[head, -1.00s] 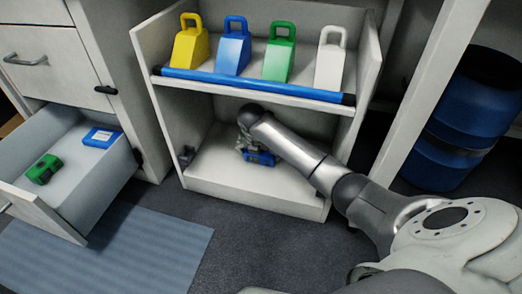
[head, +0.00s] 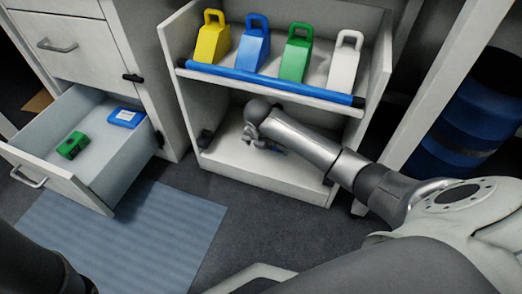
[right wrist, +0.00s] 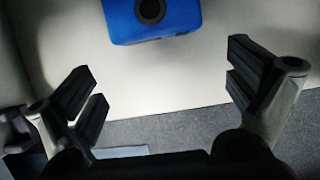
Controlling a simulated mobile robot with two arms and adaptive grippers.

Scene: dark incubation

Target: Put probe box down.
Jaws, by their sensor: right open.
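The probe box appears to be the blue box (right wrist: 150,15) with a black round part. It rests on the white lower shelf, at the top edge of the right wrist view and partly cut off. My right gripper (right wrist: 165,88) is open, its fingers wide apart and clear of the box, with bare shelf between them. In the head view my right gripper (head: 262,140) reaches into the lower shelf compartment, and its own arm mostly hides the box there. My left gripper is not in view.
The upper shelf holds yellow (head: 213,40), blue (head: 254,46), green (head: 295,55) and white (head: 345,62) handled blocks behind a blue bar (head: 270,83). An open drawer (head: 108,150) at left holds a green item (head: 72,145) and a blue box (head: 125,118). A blue barrel (head: 465,130) stands right.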

